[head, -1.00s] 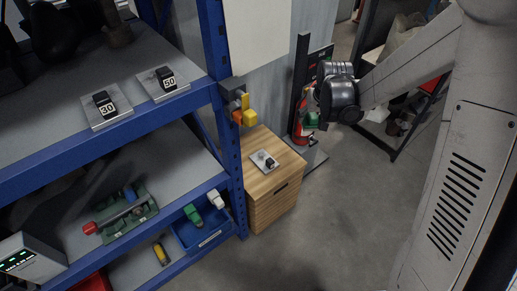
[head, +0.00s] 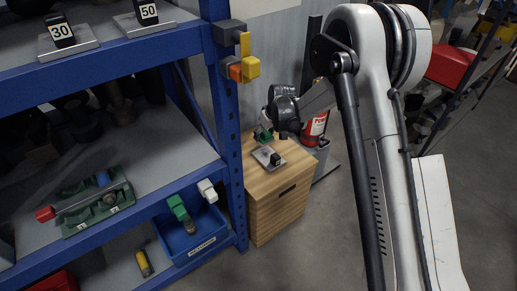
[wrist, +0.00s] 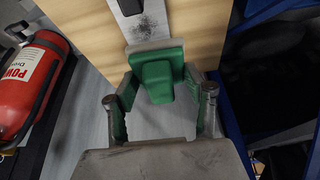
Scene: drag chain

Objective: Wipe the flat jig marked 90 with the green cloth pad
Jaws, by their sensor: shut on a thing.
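The flat jig is a small metal plate (head: 262,152) with a black block, lying on top of the wooden cabinet. I cannot read its number. In the wrist view its plate (wrist: 150,28) shows a dark smudge and part of the black block at the top edge. My gripper (wrist: 158,88) is shut on the green cloth pad (wrist: 157,78), a green grip with a greyish edge, at the near end of the plate. The pad also shows in the head view (head: 262,136), just behind the jig. I cannot tell whether pad and plate touch.
A blue shelf rack (head: 232,150) stands close on the left, with jigs marked 30 (head: 60,32) and 50 (head: 148,12) on top. A blue bin (head: 195,240) holds green- and white-handled tools. A red fire extinguisher (head: 315,128) stands behind the cabinet (head: 285,200).

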